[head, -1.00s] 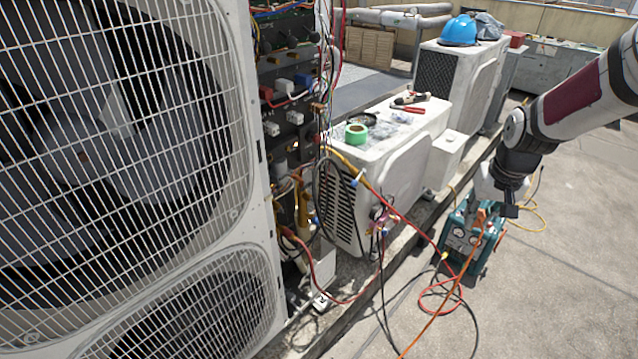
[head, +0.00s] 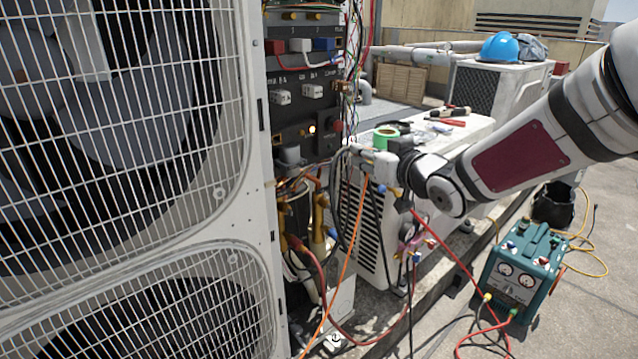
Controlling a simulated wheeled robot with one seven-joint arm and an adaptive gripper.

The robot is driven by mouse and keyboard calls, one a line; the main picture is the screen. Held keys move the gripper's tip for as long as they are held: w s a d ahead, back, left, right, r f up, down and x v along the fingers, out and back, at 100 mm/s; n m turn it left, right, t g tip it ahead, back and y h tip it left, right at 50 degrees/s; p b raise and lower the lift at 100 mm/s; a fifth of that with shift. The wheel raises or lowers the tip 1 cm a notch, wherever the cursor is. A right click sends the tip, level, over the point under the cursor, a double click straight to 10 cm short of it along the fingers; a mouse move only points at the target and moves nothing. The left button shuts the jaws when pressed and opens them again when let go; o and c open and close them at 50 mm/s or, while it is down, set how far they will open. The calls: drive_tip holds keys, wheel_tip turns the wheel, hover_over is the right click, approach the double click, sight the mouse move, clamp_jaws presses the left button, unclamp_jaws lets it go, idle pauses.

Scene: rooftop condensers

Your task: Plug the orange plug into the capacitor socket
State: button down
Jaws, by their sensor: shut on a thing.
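My gripper (head: 362,154) is shut at the right edge of the open electrical bay of the big condenser. It points left toward the bay. An orange cable (head: 349,245) hangs from beneath it and runs down to the lower left. The orange plug itself is hidden or too small to make out at the fingers. The dark control panel (head: 300,75) carries red, white and blue connectors, two white blocks and a small lit spot (head: 312,129). A grey cylinder (head: 290,156) sits below. I cannot tell which part is the capacitor socket. The gripper appears apart from the panel.
Loose wires, hoses and copper pipes (head: 318,225) crowd the bay below the gripper. A white condenser behind it bears green tape (head: 386,138) and tools. A teal recovery machine (head: 522,270) stands on the right, with red and yellow hoses. Large fan grilles fill the left.

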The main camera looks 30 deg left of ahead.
drive_tip(key=s+a+n+g+y+b, duration=0.3)
drive_tip(key=s+a+y+b, duration=0.15)
drive_tip(key=s+a, duration=0.35)
approach(287, 145)
drive_tip(key=shift+s+a+r, duration=0.45)
drive_tip(key=shift+a+r, duration=0.1)
drive_tip(key=shift+a, duration=0.3)
drive_tip(key=shift+s+a+r, duration=0.45)
drive_tip(key=shift+a+r, duration=0.1)
drive_tip(key=shift+a, duration=0.3)
drive_tip(key=shift+x, duration=1.7)
idle(1.1)
drive_tip(key=c, duration=1.4)
unclamp_jaws()
drive_tip(key=shift+o, duration=0.2)
drive_tip(key=shift+d, duration=0.15)
drive_tip(key=v, duration=1.1)
drive_tip(key=shift+s+d, duration=0.25)
drive_tip(key=shift+d, duration=0.1)
